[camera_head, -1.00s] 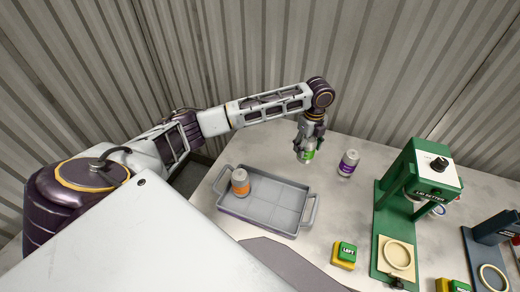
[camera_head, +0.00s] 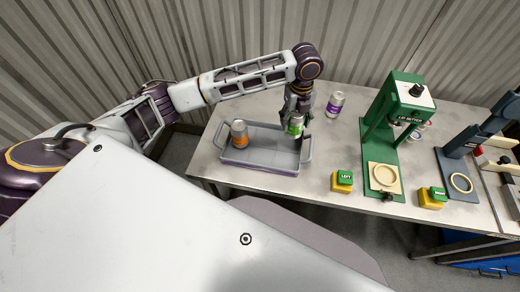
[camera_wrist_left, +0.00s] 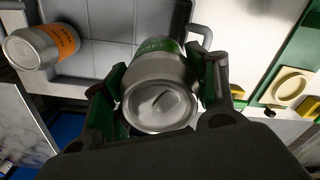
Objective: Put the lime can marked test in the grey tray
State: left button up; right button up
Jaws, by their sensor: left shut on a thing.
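The lime can (camera_head: 295,127) is held in my left gripper (camera_head: 297,115), upright or nearly so, over the right end of the grey tray (camera_head: 262,152). In the left wrist view the lime can (camera_wrist_left: 160,95) sits between both fingers, its silver lid facing the camera. Its marking is not readable. The tray floor (camera_wrist_left: 110,25) shows behind it. I cannot tell whether the can's base touches the tray. An orange can (camera_head: 240,135) stands in the left part of the tray; it also shows in the left wrist view (camera_wrist_left: 62,40). My right gripper is not in view.
A purple can (camera_head: 335,104) stands on the table behind and right of the tray. A green seamer (camera_head: 383,135) with a left button (camera_head: 342,181) stands further right, then a dark blue machine (camera_head: 462,162). The tray's right handle (camera_head: 307,150) is close to the held can.

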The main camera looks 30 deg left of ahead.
aim_at(291, 132)
pick_arm(q)
jog(key=shift+s+r+m, duration=0.25)
jog(key=shift+s+m, duration=0.25)
jog(key=shift+s, duration=0.25)
jog(key=shift+m, duration=0.3)
jog(key=shift+s+a+m, duration=0.1)
jog(key=shift+m, duration=0.5)
jog(key=shift+f, duration=2.55)
jog(key=shift+f+p, duration=0.5)
jog(key=shift+f, duration=2)
jog(key=shift+f, duration=0.1)
